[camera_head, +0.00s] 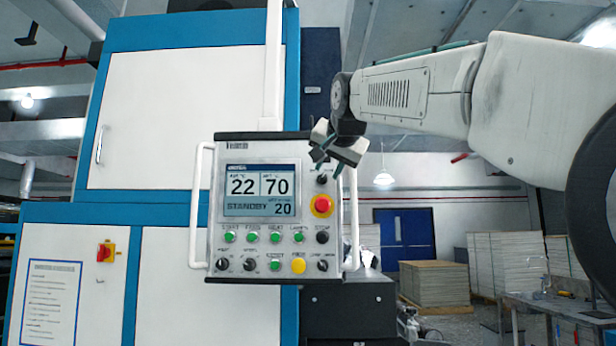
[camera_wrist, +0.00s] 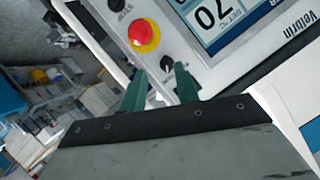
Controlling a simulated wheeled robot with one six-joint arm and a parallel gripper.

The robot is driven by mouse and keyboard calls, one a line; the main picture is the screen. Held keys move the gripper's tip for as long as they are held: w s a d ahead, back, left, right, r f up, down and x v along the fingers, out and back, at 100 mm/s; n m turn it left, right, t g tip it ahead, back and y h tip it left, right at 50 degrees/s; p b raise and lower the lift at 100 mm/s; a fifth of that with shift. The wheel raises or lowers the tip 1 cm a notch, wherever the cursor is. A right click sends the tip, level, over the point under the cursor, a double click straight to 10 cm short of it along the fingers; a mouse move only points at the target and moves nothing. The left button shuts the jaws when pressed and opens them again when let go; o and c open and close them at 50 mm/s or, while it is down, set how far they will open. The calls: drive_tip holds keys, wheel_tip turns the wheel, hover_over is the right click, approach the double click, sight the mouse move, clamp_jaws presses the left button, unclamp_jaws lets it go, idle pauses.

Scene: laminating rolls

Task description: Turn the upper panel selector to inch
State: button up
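The upper panel selector is a small black knob (camera_head: 321,179) at the panel's upper right, above the red emergency stop button (camera_head: 322,205). In the wrist view the selector (camera_wrist: 167,63) lies just past the fingertips, roughly in line with the gap between them. Its label and pointer are too small to read. My gripper (camera_head: 327,163) hangs over the panel's upper right corner. Its two green fingers are apart with nothing between them, as the wrist view of my gripper (camera_wrist: 160,80) shows. I cannot tell the exact distance from fingertips to knob.
The control panel (camera_head: 214,225) has a screen reading STANDBY, green buttons, a yellow button and lower black selectors (camera_head: 222,264). White handles (camera_head: 197,205) stand out on both sides. The red button (camera_wrist: 144,35) is close to the fingers.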

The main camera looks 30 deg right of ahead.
sight(323, 177)
drive_tip(key=shift+t, duration=0.3)
drive_tip(key=w+d, duration=0.1)
drive_tip(key=w, duration=0.1)
drive_tip(key=w+d, duration=0.1)
drive_tip(key=w, duration=0.1)
drive_tip(key=w+d, duration=0.1)
drive_tip(key=w, duration=0.2)
drive_tip(key=shift+d+f, duration=0.25)
drive_tip(key=shift+d, duration=0.05)
clamp_jaws()
